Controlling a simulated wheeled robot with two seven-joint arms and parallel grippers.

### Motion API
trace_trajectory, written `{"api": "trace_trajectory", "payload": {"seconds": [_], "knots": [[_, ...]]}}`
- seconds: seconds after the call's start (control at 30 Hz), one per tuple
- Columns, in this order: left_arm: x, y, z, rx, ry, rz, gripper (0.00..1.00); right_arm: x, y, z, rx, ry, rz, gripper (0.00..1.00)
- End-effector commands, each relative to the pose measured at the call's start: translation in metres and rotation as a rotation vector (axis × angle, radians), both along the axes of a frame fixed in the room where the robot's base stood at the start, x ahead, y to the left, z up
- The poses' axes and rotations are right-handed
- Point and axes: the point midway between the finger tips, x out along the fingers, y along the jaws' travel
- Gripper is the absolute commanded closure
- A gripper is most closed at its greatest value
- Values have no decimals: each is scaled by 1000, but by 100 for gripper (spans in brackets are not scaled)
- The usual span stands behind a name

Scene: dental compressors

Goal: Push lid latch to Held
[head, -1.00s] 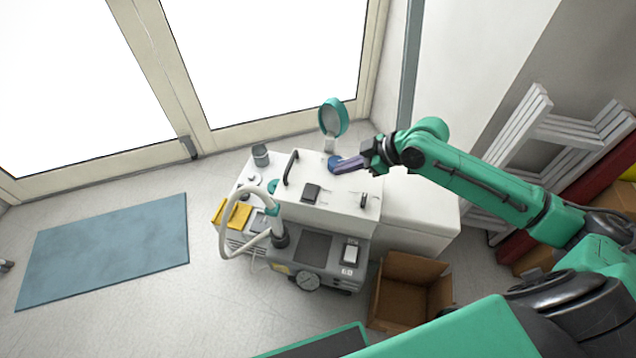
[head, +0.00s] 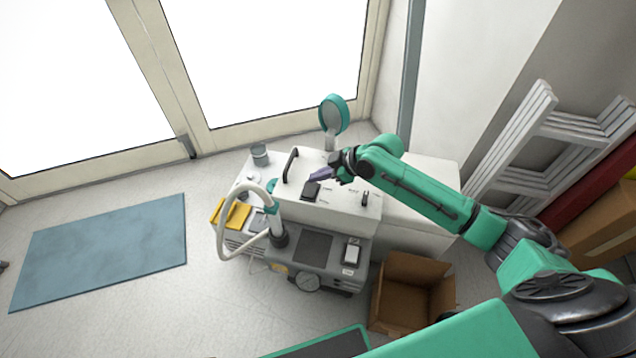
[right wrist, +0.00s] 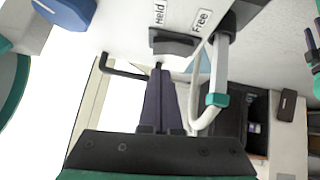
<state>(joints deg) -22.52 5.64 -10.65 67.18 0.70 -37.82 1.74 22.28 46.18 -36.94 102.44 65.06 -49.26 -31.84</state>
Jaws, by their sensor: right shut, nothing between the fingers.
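The lid latch, a small dark block (head: 311,191), sits on top of the white compressor housing (head: 335,212) in the head view. In the right wrist view the latch (right wrist: 173,46) is dark with a paler grey face, beside the labels "Held" (right wrist: 159,14) and "Free" (right wrist: 202,20). My right gripper (head: 313,176) is shut and empty, its purple fingers pointing at the latch's far end. In the right wrist view its fingertips (right wrist: 158,68) are right at the grey face; I cannot tell whether they touch.
A black handle (head: 289,165) and a small lever (head: 365,199) stand on the housing. A teal round-headed stand (head: 334,112) rises behind it. A pale hose (head: 226,218) loops at the front left. An open cardboard box (head: 405,290) is at the front right.

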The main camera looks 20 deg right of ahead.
Motion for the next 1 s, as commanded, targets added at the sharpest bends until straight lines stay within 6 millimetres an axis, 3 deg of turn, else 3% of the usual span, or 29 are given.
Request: {"api": "trace_trajectory", "payload": {"seconds": [0.03, 0.2, 1.0], "knots": [[3, -1, 0, -1, -2, 2, 50, 0, 0, -10, 2, 2, 0, 100], [9, -2, 5, -2, -2, 5, 50, 2, -2, -24, 2, 1, 0, 100], [11, -3, 15, -2, -2, 6, 50, -1, -1, -28, 0, 5, 1, 100]]}}
